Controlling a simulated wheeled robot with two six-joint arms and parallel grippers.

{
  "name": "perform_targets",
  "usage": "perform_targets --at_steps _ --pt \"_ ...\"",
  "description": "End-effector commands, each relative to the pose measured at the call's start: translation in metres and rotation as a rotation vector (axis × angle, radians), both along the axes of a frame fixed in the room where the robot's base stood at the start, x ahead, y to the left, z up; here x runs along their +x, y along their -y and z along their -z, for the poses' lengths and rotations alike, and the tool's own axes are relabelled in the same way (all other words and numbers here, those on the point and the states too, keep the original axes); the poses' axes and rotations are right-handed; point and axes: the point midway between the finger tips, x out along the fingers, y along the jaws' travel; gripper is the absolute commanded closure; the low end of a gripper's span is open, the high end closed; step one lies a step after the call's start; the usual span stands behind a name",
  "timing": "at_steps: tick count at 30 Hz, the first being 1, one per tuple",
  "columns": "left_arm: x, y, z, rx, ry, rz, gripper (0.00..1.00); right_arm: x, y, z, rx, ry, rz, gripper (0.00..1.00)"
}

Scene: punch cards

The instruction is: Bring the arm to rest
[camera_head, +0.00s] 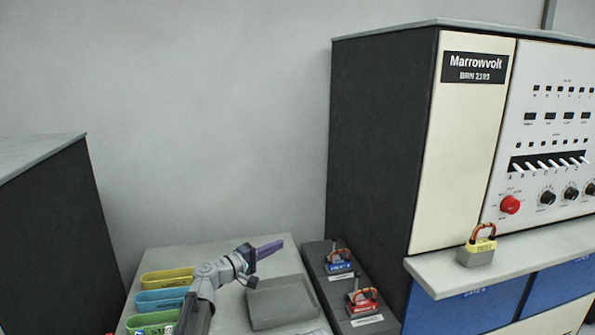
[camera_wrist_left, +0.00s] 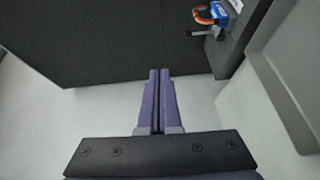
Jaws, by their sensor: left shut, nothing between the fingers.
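My left gripper (camera_head: 270,248) has purple fingers and is held above the grey table (camera_head: 215,257), near a grey tray (camera_head: 282,304). Its arm comes up from the lower left and the fingers point to the right. In the left wrist view the two purple fingers of the gripper (camera_wrist_left: 159,75) lie side by side, shut, with nothing between them. My right gripper is in neither view.
Yellow (camera_head: 167,279), blue (camera_head: 160,301) and green (camera_head: 152,322) bins line the table's left side. Blue (camera_head: 339,262) and red (camera_head: 362,302) units with cables sit on a dark ledge. A yellow unit (camera_head: 478,248) stands on the shelf of the Marrowvolt cabinet (camera_head: 380,130).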

Motion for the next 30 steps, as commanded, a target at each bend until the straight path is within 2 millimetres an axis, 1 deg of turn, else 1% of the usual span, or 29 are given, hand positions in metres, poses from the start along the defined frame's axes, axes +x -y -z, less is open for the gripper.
perform_targets --at_steps 3,8,11,14,17,20,23,24,26,27,30 --pt "-0.012 0.014 0.004 0.049 -0.005 0.037 1.00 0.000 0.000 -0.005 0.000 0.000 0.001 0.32" --pt "-0.029 0.033 0.013 0.128 -0.015 0.093 1.00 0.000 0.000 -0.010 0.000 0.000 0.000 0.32" --pt "-0.047 0.049 0.021 0.201 -0.025 0.145 1.00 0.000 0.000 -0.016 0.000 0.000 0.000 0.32" --pt "-0.070 0.066 0.033 0.296 -0.039 0.210 1.00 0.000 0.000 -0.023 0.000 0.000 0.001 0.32" --pt "-0.098 0.082 0.048 0.412 -0.058 0.288 1.00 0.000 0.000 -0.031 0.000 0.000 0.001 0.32" --pt "-0.135 0.097 0.065 0.559 -0.085 0.386 1.00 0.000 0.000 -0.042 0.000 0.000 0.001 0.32" --pt "-0.185 0.103 0.085 0.756 -0.127 0.509 1.00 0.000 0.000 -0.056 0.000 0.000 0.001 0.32" --pt "-0.207 0.102 0.093 0.848 -0.149 0.561 1.00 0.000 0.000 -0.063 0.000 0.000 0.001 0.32" --pt "-0.238 0.095 0.104 0.986 -0.185 0.635 1.00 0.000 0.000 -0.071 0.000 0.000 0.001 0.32" --pt "-0.256 0.087 0.109 1.076 -0.209 0.678 1.00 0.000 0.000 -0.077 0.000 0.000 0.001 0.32" --pt "-0.295 0.065 0.116 1.279 -0.270 0.763 1.00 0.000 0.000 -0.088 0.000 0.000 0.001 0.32"
